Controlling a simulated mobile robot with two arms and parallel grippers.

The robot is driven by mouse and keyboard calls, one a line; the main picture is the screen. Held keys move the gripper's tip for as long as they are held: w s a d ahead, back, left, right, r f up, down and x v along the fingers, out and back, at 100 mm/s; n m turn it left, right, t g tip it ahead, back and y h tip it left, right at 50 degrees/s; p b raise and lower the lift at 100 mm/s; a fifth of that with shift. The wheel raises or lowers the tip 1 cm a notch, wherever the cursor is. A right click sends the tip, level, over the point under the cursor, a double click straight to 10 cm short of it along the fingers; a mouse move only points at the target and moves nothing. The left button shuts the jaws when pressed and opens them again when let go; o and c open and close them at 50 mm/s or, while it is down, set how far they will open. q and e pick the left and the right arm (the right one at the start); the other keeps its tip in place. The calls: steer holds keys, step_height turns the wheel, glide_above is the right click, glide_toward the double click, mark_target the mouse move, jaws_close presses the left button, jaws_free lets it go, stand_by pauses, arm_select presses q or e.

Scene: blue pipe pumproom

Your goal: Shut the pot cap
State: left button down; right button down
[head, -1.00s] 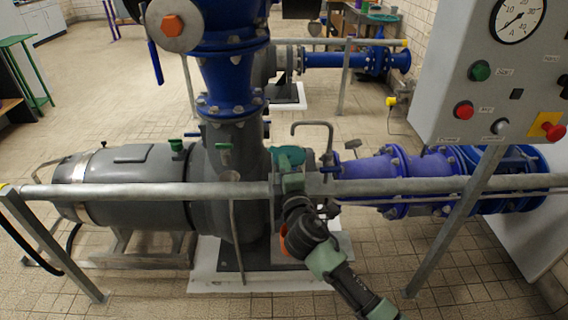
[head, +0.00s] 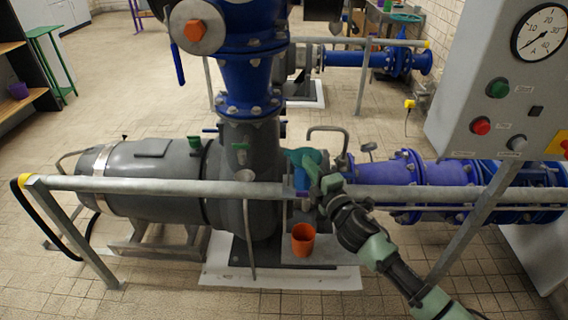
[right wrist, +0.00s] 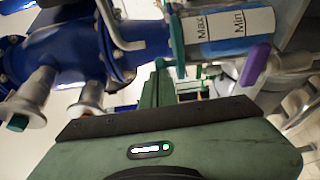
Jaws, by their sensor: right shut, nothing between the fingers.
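The pot, with blue content, stands behind the rail beside the grey pump in the head view (head: 301,180). In the right wrist view the pot (right wrist: 232,22) is clear, with "Max" and "Min" labels and blue liquid. Its teal-green cap (head: 305,156) shows at the pot's top in the head view; a green edge (right wrist: 176,40) shows at the pot's end in the right wrist view. I cannot tell the cap's exact angle. My right gripper (head: 320,178) is shut and empty, close beside the pot and cap; contact is unclear. My left gripper is out of view.
A grey rail (head: 140,187) runs across in front of the pump and pot. A bent metal handle (head: 328,130) rises behind the pot. An orange cup (head: 303,240) stands low below the rail. A control box (head: 480,70) hangs at the right.

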steer(key=shift+w+d, duration=0.6)
steer(key=shift+d, duration=0.2)
steer(key=shift+w+d, duration=0.55)
steer(key=shift+d, duration=0.25)
steer(key=shift+f, duration=0.1)
